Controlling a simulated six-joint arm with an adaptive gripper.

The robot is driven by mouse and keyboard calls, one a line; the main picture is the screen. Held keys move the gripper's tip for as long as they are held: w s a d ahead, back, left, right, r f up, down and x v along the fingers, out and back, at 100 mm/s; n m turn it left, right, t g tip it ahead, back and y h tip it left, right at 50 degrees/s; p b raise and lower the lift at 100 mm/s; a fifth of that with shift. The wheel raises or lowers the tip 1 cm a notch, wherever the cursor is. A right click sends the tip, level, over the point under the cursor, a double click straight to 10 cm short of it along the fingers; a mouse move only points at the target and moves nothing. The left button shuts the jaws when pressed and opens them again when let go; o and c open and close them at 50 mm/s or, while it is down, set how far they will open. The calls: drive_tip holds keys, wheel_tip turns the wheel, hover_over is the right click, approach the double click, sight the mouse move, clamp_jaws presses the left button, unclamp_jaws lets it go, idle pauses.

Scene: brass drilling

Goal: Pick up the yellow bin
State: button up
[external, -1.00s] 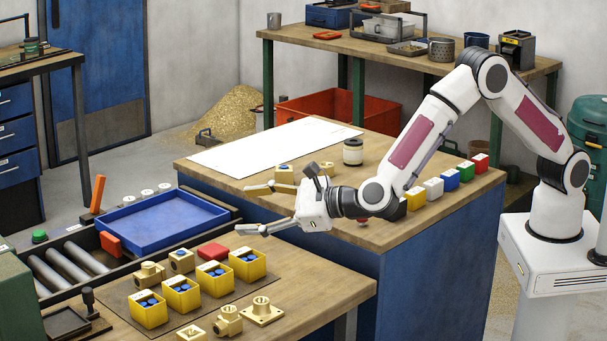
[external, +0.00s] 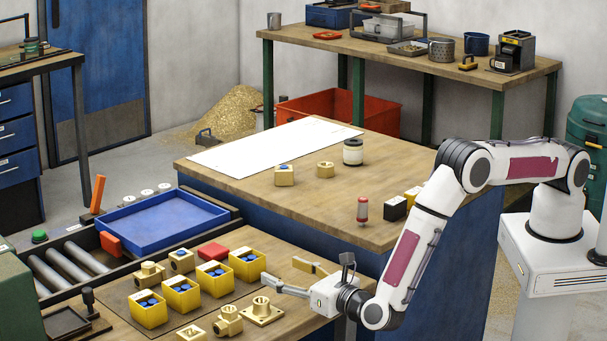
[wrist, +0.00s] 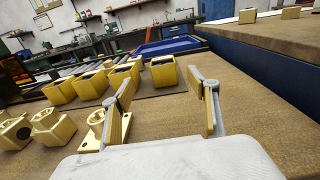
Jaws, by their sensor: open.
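Several yellow bins with blue pieces inside stand in a row on a dark mat on the front bench. The rightmost yellow bin (external: 247,265) is nearest to my gripper (external: 287,276). My gripper is open and empty, low over the bench, just right of that bin and apart from it. In the wrist view the same bin (wrist: 164,71) shows ahead, in line with the gap between my fingers (wrist: 168,110). The other yellow bins (wrist: 90,84) are to its left. The bins' lower far sides are hidden.
Brass fittings (external: 262,311) lie in front of the bins, close to my gripper's left. A red block (external: 213,252) sits behind the bins. A blue tray (external: 165,222) is on the conveyor. The central bench (external: 330,210) rises behind my gripper.

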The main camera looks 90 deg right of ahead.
sight(258, 260)
drive_tip(key=shift+s+f, duration=0.2)
drive_tip(key=shift+s, duration=0.05)
drive_tip(key=shift+w+d, duration=0.4)
drive_tip(key=shift+d, duration=0.05)
drive_tip(key=shift+x, duration=2.45)
drive_tip(key=shift+x, duration=3.05)
drive_tip(key=shift+s+r, duration=0.1)
drive_tip(key=c, duration=1.2)
